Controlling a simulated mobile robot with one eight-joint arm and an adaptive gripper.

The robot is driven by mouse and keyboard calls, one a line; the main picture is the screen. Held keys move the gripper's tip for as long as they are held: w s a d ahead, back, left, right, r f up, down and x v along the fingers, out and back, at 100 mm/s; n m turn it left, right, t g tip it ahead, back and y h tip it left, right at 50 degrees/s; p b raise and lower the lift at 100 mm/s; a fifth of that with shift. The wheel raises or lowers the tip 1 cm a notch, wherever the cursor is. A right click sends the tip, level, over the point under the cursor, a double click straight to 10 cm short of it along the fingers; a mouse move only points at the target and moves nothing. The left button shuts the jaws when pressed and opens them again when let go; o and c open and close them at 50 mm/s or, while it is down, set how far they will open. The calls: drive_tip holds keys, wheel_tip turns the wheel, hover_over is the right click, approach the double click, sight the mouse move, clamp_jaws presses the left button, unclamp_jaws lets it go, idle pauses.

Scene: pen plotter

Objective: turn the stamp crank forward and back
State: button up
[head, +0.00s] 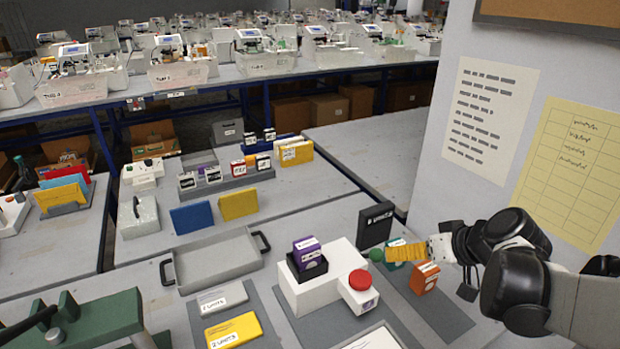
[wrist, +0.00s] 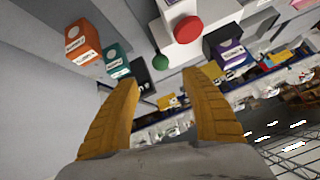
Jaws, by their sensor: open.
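The stamp machine is a white block (head: 318,286) with a red round button (head: 359,280) and a purple stamp box (head: 307,252) on top. A green ball knob (head: 376,255), apparently the crank's handle, sticks out at its right. My gripper (head: 392,253) has yellow fingers, seen edge-on just right of the knob. In the wrist view my gripper (wrist: 168,76) is open and empty, fingers spread wide. The green knob (wrist: 161,62) appears in the gap between the fingertips; I cannot tell whether anything touches. The crank's arm is mostly hidden.
An orange box (head: 424,278) and a teal box (wrist: 115,60) stand close to my gripper. A black upright panel (head: 375,226) stands behind the knob. A grey tray (head: 215,262) lies left of the machine. A wall with paper sheets (head: 490,120) rises behind my arm.

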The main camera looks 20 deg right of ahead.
drive_tip(key=g+h+p, duration=0.3)
drive_tip(key=g+p, duration=0.1)
drive_tip(key=p, duration=0.5)
approach(378, 251)
drive_tip(key=b+x, duration=0.5)
drive_tip(key=x, duration=0.7)
drive_tip(key=shift+s, duration=0.15)
clamp_jaws()
